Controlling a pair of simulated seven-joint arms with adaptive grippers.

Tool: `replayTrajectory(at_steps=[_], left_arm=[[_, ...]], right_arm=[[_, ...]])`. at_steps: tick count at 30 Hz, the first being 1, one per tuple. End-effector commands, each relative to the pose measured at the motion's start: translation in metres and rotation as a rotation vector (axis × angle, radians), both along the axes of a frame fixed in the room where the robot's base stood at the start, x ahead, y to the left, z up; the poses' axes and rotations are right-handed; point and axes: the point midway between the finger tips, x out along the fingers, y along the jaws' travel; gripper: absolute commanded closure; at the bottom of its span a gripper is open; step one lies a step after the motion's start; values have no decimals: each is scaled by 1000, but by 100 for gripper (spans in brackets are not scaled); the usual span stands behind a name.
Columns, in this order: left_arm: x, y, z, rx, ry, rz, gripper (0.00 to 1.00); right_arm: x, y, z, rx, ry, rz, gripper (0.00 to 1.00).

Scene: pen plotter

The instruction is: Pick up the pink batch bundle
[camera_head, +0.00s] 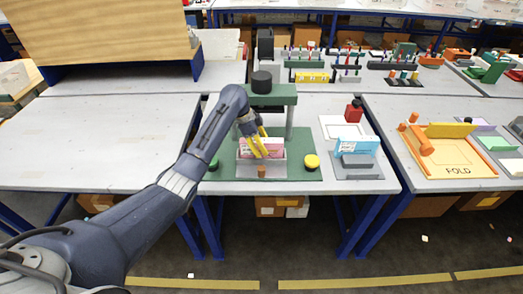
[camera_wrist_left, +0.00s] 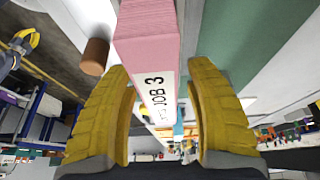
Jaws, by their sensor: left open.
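The pink batch bundle (camera_head: 268,146) sits in a grey holder (camera_head: 245,169) on the green base of a press in the middle of the table. In the left wrist view the bundle (camera_wrist_left: 150,40) is a pink stack with a white label reading "JOB 3". My left gripper (camera_head: 262,153) is at the bundle, with its yellow fingers partly covering it. In the left wrist view my left gripper (camera_wrist_left: 162,100) is open, with one finger on each side of the bundle's labelled edge. Contact cannot be told. My right gripper is not in view.
The green press frame (camera_head: 270,95) with a black knob stands right behind the bundle. A yellow button (camera_head: 312,161) and a brown cylinder (camera_head: 262,171) are close by. The left table (camera_head: 90,140) is clear.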

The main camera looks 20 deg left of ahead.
Motion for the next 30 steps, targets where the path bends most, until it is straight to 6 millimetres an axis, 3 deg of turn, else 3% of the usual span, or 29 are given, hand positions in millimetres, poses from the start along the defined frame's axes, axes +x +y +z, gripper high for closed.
replayTrajectory(at_steps=[5, 19, 30], left_arm=[[0, 0, 0, 0, 0, 0, 45], [0, 0, 0, 0, 0, 0, 99], [0, 0, 1, 0, 0, 0, 100]], right_arm=[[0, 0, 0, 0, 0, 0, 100], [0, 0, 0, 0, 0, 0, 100], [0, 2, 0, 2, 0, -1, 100]])
